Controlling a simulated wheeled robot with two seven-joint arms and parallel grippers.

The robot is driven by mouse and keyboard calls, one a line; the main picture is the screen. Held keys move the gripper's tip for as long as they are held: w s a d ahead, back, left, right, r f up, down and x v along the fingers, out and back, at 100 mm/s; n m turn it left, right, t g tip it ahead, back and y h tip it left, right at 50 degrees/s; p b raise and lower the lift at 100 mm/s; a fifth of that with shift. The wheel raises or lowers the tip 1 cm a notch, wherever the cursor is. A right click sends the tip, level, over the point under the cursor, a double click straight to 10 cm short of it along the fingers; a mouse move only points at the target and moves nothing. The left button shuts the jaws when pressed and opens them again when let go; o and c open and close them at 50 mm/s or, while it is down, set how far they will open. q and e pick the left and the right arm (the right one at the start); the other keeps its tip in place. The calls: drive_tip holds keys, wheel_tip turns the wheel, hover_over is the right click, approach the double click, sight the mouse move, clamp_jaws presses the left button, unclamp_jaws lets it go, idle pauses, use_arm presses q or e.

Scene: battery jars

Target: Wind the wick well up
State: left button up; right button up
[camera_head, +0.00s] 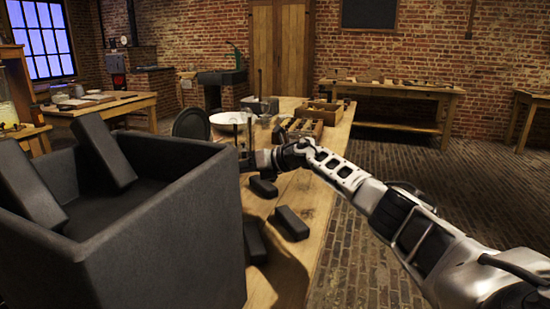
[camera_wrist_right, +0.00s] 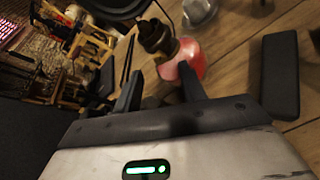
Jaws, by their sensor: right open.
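The burner lies just beyond the fingertips, and the right finger overlaps the red body in the picture. I cannot tell whether they touch. In the head view my right gripper (camera_head: 249,159) is low over the table, and the lamp is hard to make out there. The wick and its winder cannot be made out. My left gripper is not in view.
A large dark open box (camera_head: 165,255) fills the left, with dark blocks leaning inside. Several dark blocks (camera_head: 291,222) lie on the wooden table (camera_head: 318,190) near my right arm. A white dish (camera_head: 228,118), a dark round thing (camera_head: 192,123) and a wooden tray (camera_head: 303,127) stand farther back.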

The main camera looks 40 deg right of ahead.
drive_tip(key=v, duration=1.1)
drive_tip(key=shift+s+b, duration=0.3)
drive_tip(key=shift+s, duration=0.05)
drive_tip(key=shift+d, duration=0.15)
